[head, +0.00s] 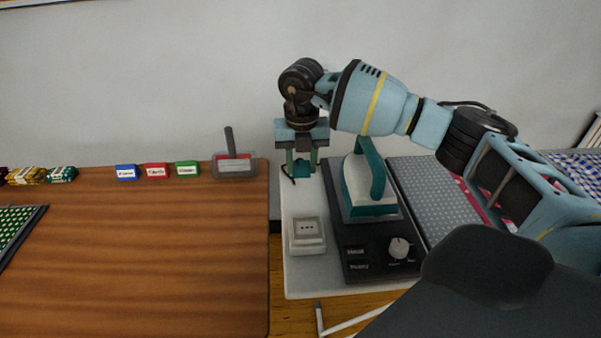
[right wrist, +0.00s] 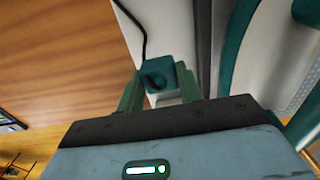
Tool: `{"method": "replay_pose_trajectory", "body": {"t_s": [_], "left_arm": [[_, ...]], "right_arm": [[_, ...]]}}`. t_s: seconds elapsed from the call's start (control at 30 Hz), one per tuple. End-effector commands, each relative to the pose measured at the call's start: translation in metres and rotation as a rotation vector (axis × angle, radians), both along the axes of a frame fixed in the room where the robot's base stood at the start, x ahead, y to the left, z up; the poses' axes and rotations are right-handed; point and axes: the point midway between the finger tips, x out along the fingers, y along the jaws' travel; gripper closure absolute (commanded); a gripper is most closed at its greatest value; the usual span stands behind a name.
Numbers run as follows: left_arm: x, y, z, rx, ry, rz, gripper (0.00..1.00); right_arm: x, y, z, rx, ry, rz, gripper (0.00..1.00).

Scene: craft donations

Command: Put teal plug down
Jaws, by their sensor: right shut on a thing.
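My right gripper (head: 302,160) points down over the back of the white side table (head: 303,280), to the left of the iron. It is shut on the teal plug (head: 302,169), and a dark cord hangs from the plug. In the right wrist view the teal plug (right wrist: 157,74) sits between the green fingers (right wrist: 158,90), with the cord running up from it. Whether the plug touches the surface below is not clear. A white socket box (head: 307,235) stands nearer the front of the white table. My left gripper is not in view.
A teal iron (head: 368,185) stands on a black base with a knob (head: 400,248), right of the gripper. The wooden table (head: 150,260) at left holds small labelled blocks (head: 157,170) and a grey-red holder (head: 234,164).

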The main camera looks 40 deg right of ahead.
Motion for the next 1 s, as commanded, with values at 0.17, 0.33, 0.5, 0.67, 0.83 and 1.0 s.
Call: {"method": "replay_pose_trajectory", "body": {"t_s": [0.17, 0.33, 0.5, 0.67, 0.83, 1.0], "left_arm": [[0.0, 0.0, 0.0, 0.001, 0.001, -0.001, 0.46], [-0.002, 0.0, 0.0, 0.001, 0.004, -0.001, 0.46], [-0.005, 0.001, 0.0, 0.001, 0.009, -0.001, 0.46], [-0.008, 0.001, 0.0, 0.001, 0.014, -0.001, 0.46], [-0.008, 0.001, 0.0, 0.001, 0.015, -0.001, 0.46], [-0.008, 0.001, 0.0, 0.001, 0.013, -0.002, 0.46]], "right_arm": [[0.002, 0.0, 0.0, 0.0, -0.001, 0.001, 1.0], [0.006, -0.002, -0.009, -0.001, 0.002, -0.001, 1.0], [0.006, -0.003, -0.032, -0.002, 0.0, -0.001, 1.0], [0.006, -0.002, -0.036, -0.001, -0.002, 0.0, 1.0], [0.006, -0.002, -0.036, -0.001, -0.001, 0.0, 1.0], [0.006, -0.002, -0.041, -0.001, -0.001, 0.0, 1.0]]}}
